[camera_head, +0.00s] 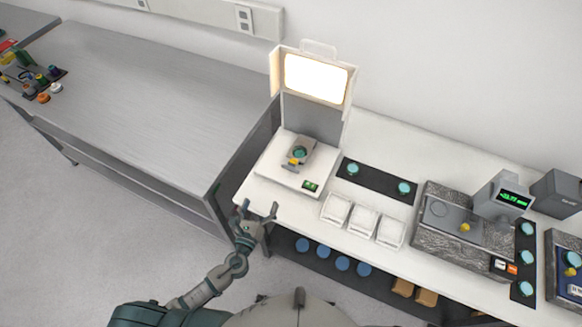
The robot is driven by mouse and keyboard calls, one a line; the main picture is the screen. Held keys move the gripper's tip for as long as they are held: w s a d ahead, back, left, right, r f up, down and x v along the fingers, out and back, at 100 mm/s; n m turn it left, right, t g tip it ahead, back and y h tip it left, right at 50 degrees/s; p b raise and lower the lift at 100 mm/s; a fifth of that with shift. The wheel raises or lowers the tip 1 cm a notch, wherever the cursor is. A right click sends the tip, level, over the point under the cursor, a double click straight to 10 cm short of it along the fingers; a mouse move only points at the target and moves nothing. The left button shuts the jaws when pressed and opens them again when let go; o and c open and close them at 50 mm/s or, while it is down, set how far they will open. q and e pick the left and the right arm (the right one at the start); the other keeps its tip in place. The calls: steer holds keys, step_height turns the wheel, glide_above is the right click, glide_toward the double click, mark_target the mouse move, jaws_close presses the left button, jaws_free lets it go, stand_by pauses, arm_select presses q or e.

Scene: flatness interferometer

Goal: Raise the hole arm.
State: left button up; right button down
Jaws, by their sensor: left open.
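The flatness interferometer appears to be the white instrument (270,172) at the left end of the white bench, with a lit panel (316,78) above its back. On its base sits a small grey part (310,145) with a teal disc (299,153) and a yellow knob (293,162). This may be the hole arm; it looks low over the base, but its exact shape is too small to tell. My left gripper (260,208) is open and empty at the bench's front edge, in front of the instrument and apart from it. My right gripper is not in view.
Right of the instrument are a dark strip (377,181) with teal discs, several white trays (363,221), and a granite block (440,238) beside a green-digit display (512,199). A grey metal bench (150,100) stands left, mostly clear. Blue round items (323,251) sit below.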

mark_target(291, 166)
arm_select(q)
steer(key=m+h, duration=0.1)
steer(key=d+m+h, duration=0.1)
steer(key=m, duration=0.1)
steer(key=d+f+m, duration=0.1)
steer(key=m, duration=0.1)
steer(key=shift+s+d+f+h, duration=0.1)
steer(key=shift+d+h, duration=0.1)
steer(key=shift+h, duration=0.2)
steer(key=shift+w+d+m, duration=0.2)
steer(key=shift+w+m, duration=0.05)
steer(key=shift+m, duration=0.15)
steer(key=x, duration=1.6)
steer(key=shift+w+d+f+p, duration=0.15)
steer(key=shift+w+f+p, duration=0.15)
steer(key=shift+f+p, duration=0.1)
steer(key=c, duration=1.5)
steer(key=shift+w+r, duration=0.1)
steer(key=shift+r, duration=0.05)
steer(key=shift+c, duration=0.2)
